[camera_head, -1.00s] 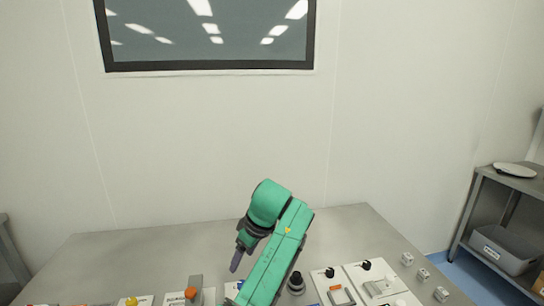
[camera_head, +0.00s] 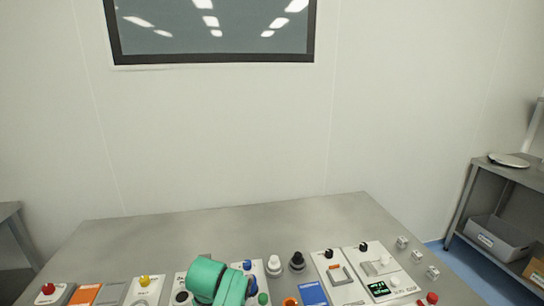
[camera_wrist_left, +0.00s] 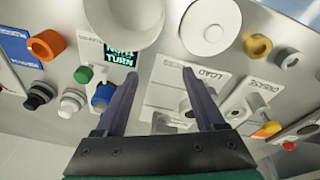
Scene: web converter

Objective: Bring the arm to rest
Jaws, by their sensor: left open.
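My green arm (camera_head: 217,280) shows at the bottom middle of the head view, low over the front of the control table (camera_head: 250,222). Its gripper is out of sight there. In the left wrist view my left gripper (camera_wrist_left: 161,76) has its two dark fingers wide apart, with nothing between them. Its fingers point toward the control panels, with a LOAD plate (camera_wrist_left: 204,78) behind the right finger and a lit display reading TURN (camera_wrist_left: 121,57) by the left finger. My right gripper is in neither view.
Along the table front stand a red button (camera_head: 48,288), a yellow knob (camera_head: 145,281), black knobs and a green screen (camera_head: 379,288). Small clear cubes (camera_head: 417,256) sit at the right edge. The table's back half is bare. A shelf with a grey bin (camera_head: 497,238) stands right.

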